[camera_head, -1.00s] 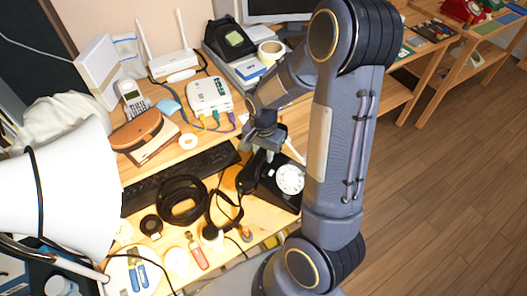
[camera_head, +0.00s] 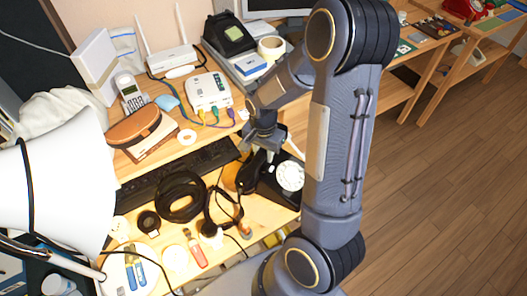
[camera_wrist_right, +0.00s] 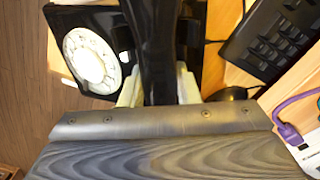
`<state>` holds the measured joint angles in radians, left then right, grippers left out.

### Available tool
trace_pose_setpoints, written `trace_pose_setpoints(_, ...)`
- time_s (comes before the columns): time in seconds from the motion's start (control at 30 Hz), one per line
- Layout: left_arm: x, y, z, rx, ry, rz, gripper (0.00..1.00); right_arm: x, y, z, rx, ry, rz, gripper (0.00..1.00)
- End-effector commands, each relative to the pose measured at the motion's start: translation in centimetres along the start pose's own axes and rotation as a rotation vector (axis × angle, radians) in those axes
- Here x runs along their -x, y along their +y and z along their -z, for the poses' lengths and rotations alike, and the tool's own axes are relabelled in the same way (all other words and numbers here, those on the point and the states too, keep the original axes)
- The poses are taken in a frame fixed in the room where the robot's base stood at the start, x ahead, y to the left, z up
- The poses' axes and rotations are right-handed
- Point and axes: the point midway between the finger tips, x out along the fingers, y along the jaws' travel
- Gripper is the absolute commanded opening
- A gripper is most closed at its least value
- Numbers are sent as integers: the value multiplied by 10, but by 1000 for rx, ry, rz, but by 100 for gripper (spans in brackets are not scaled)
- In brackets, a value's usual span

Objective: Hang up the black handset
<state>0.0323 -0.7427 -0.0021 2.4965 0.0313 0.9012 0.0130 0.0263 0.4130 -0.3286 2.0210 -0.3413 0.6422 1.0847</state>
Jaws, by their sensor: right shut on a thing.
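The black handset (camera_wrist_right: 158,45) stands large in the middle of the right wrist view, between the two pale fingers of my right gripper (camera_wrist_right: 158,88). My right gripper is shut on it. In the head view my right gripper (camera_head: 262,145) reaches down over the handset (camera_head: 252,172), which is partly hidden by the gripper. The black dial phone (camera_head: 274,190) with its white dial (camera_head: 290,176) is just right of the handset, near the desk's right edge. In the wrist view the phone's dial (camera_wrist_right: 92,58) is left of the handset. I cannot tell whether the handset touches the cradle. My left gripper is out of view.
A black keyboard (camera_head: 165,178) lies left of the phone. Black headphones (camera_head: 181,195), a red-handled tool (camera_head: 195,250) and cables crowd the front of the desk. A white lamp shade (camera_head: 50,195) blocks the left. A white router (camera_head: 208,91) is behind.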

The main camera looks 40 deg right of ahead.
Motion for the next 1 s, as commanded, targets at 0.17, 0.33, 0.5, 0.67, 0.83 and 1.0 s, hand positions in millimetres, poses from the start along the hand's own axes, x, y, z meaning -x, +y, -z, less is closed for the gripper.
trace_pose_setpoints(0.17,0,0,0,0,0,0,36,1,0,0,0,0,0,30)
trace_pose_setpoints(0.33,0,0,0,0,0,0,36,1,0,0,0,0,0,52)
trace_pose_setpoints(0.5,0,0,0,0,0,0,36,1,0,0,0,0,0,54)
trace_pose_setpoints(0.67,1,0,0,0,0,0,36,4,0,0,0,1,1,54)
trace_pose_setpoints(0.83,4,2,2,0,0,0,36,27,-1,0,0,2,5,54)
trace_pose_setpoints(1.0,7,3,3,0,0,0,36,57,-1,0,0,2,5,54)
